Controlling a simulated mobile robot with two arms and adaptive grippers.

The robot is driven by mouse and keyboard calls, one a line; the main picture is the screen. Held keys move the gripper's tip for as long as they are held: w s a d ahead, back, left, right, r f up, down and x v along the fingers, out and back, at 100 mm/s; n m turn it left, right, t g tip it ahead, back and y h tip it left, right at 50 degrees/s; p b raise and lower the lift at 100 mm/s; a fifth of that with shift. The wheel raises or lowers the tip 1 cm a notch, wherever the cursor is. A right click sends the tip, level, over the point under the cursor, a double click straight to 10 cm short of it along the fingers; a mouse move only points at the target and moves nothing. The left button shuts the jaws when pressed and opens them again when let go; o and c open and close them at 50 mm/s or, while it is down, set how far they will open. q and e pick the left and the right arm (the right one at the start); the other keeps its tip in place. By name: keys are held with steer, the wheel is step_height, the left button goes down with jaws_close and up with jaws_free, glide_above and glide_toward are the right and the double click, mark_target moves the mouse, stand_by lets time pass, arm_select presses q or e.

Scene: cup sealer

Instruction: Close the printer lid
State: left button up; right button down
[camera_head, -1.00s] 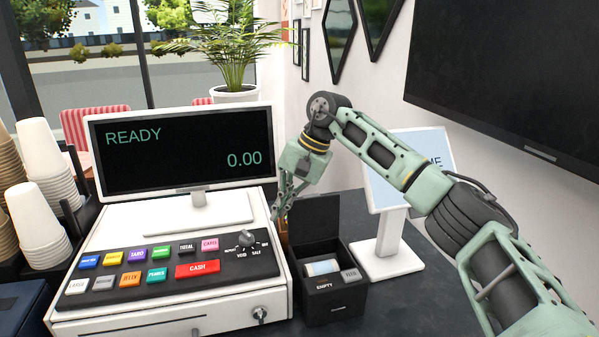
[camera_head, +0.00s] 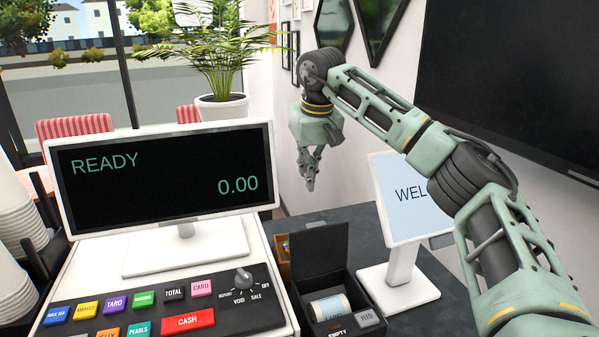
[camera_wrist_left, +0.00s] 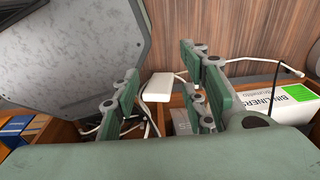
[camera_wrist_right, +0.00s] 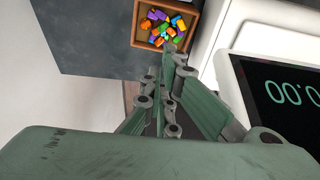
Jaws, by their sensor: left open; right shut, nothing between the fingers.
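The black label printer (camera_head: 335,300) stands on the dark counter, right of the cash register. Its lid (camera_head: 320,250) stands up open at the back, and a label roll (camera_head: 330,307) shows inside. My right gripper (camera_head: 310,186) is shut and empty, pointing down in the air above and behind the printer, apart from the lid. In the right wrist view my right gripper (camera_wrist_right: 168,75) shows its fingers together. My left gripper shows only in the left wrist view (camera_wrist_left: 165,95); its fingers are apart with nothing held.
The register (camera_head: 185,285) with its screen (camera_head: 165,172) is left of the printer. A white tablet stand (camera_head: 400,290) is at its right. A wooden box (camera_wrist_right: 165,40) of colourful pieces lies behind it. The left wrist view shows a bin liners box (camera_wrist_left: 285,100).

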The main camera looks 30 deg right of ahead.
arm_select(q)
steer(key=shift+s+d+r+p, duration=0.1)
steer(key=shift+d+r+p, duration=0.4)
steer(key=shift+r+p, duration=0.4)
steer(key=shift+d+r+p, duration=0.5)
steer(key=shift+r+p, duration=0.25)
steer(key=shift+r, duration=0.1)
arm_select(e)
step_height(320, 180, down, 7)
steer(key=s, duration=0.2)
steer(key=shift+s+a+r, duration=0.2)
steer(key=shift+a, duration=0.2)
arm_select(q)
steer(key=shift+f, duration=0.1)
